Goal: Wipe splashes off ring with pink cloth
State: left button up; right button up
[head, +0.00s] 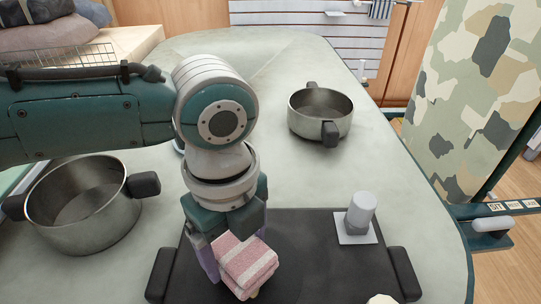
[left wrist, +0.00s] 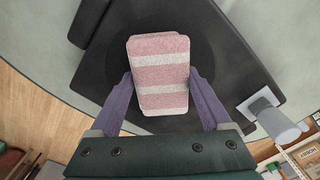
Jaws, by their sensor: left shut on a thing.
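The pink cloth (head: 246,262), a folded pad with white stripes, is between the purple fingers of my left gripper (head: 232,258), which is shut on it. The left wrist view shows the cloth (left wrist: 160,65) with one finger of my gripper (left wrist: 160,95) on each side. Below it is a black hob plate (head: 310,245). A darker round ring (left wrist: 204,60) shows around the cloth in the left wrist view, its middle hidden by the cloth. I cannot tell whether the cloth touches it. No splashes can be made out. My right gripper is not in view.
A grey cylinder on a white square (head: 358,220) stands on the plate's right part. A steel pot (head: 85,215) stands at the left, and another pot (head: 320,110) farther back. The pale counter (head: 290,175) is clear between the plate and the far pot. A camouflage-patterned thing (head: 480,100) stands at the right.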

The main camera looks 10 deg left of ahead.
pick_arm(q)
jog(key=shift+f, duration=0.35)
jog(key=shift+d, duration=0.1)
jog(key=shift+s+d+r+p, duration=0.1)
jog(key=shift+s+d+p, duration=0.1)
jog(key=shift+s+d, duration=0.25)
jog(key=shift+s+d+r+p, duration=0.1)
jog(key=shift+s+d+p, duration=0.15)
jog(key=shift+d, duration=0.4)
jog(key=shift+f, duration=0.1)
jog(key=shift+a, duration=0.1)
jog(key=shift+w+a+f+b, duration=0.1)
jog(key=shift+w+a+b, duration=0.1)
jog(key=shift+w+a, duration=0.25)
jog(key=shift+w+a+f+b, duration=0.1)
jog(key=shift+w+a+b, duration=0.1)
jog(key=shift+a, duration=0.4)
